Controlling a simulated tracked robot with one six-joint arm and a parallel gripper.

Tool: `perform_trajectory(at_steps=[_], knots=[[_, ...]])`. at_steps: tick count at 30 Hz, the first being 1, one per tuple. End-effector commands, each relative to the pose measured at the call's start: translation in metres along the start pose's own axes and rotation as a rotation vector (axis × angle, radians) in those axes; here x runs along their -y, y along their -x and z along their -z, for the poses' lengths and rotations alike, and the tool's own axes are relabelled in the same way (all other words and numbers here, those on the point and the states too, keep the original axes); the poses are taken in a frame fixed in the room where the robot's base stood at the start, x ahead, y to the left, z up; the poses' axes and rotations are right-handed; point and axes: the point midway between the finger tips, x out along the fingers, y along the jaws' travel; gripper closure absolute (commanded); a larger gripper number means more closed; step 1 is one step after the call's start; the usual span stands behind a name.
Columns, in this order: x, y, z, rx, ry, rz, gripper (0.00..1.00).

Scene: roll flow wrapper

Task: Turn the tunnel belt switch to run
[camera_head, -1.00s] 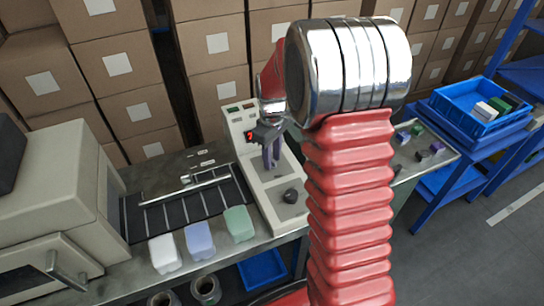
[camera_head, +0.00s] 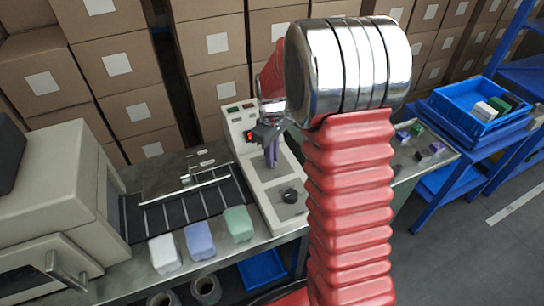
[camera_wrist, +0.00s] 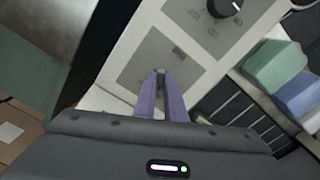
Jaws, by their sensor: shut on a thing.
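The light control panel (camera_head: 254,184) stands on the bench right of the slatted belt. It has two grey plates. My gripper (camera_head: 271,164) points down at the far plate, its purple fingers together. In the wrist view my gripper (camera_wrist: 161,78) is shut on a small grey switch lever (camera_wrist: 161,70) on that plate (camera_wrist: 140,68). The fingers hide most of the lever, so its setting cannot be told. The near plate carries a black knob (camera_head: 290,195), which also shows in the wrist view (camera_wrist: 224,8).
White (camera_head: 164,252), blue (camera_head: 199,240) and green (camera_head: 238,224) blocks line the bench's front edge. A beige machine (camera_head: 62,190) stands left of the slatted belt (camera_head: 190,205). Cartons (camera_head: 120,70) stack behind. A blue crate (camera_head: 470,105) stands at the right.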

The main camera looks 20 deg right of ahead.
Motion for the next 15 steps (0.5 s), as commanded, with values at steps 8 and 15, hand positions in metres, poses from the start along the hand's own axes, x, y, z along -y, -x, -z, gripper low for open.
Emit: perform_trajectory(at_steps=[8, 15], knots=[[-0.0005, 0.0003, 0.0004, -0.001, -0.093, -0.001, 1.0], [-0.0005, 0.0004, 0.0007, -0.002, -0.262, -0.001, 1.0]])
